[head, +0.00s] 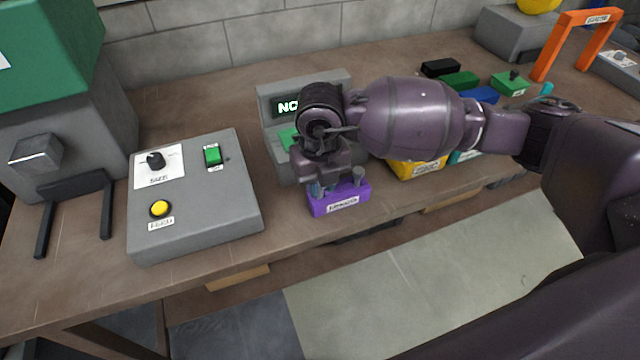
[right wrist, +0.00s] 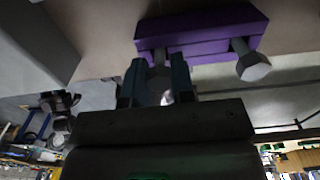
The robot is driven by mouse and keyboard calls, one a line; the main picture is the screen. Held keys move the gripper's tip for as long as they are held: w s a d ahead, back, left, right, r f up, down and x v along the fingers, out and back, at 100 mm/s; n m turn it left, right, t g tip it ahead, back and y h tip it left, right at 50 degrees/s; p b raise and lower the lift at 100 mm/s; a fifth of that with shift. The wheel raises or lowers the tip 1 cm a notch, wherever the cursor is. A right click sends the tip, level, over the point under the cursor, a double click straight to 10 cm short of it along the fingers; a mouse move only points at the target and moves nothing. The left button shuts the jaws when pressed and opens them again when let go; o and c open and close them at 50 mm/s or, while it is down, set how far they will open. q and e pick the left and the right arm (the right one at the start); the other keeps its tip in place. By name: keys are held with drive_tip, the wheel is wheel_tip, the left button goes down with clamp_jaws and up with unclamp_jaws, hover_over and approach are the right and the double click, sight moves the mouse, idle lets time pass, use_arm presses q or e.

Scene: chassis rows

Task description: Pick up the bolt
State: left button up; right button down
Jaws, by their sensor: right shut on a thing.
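A purple block (head: 345,204) with a white label sits near the front edge of the bench, and it also shows in the right wrist view (right wrist: 200,30). My right gripper (head: 322,188) points down over the block's left part. In the right wrist view its two teal fingers (right wrist: 156,82) are shut on a grey bolt (right wrist: 158,86), whose shank reaches to the block. A second grey bolt (head: 358,177) stands in the block's right part, free of the gripper; it shows its hex head in the right wrist view (right wrist: 252,68). My left gripper is out of view.
A grey device with a lit display (head: 287,106) stands right behind the gripper. A grey control box (head: 195,225) with a knob and buttons is to the left. A yellow block (head: 416,169) lies right of the purple one, under my arm. An orange frame (head: 577,40) stands far right.

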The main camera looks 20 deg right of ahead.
wheel_tip(320, 180, up, 20)
drive_tip(key=p, duration=0.2)
idle(0.4)
idle(0.5)
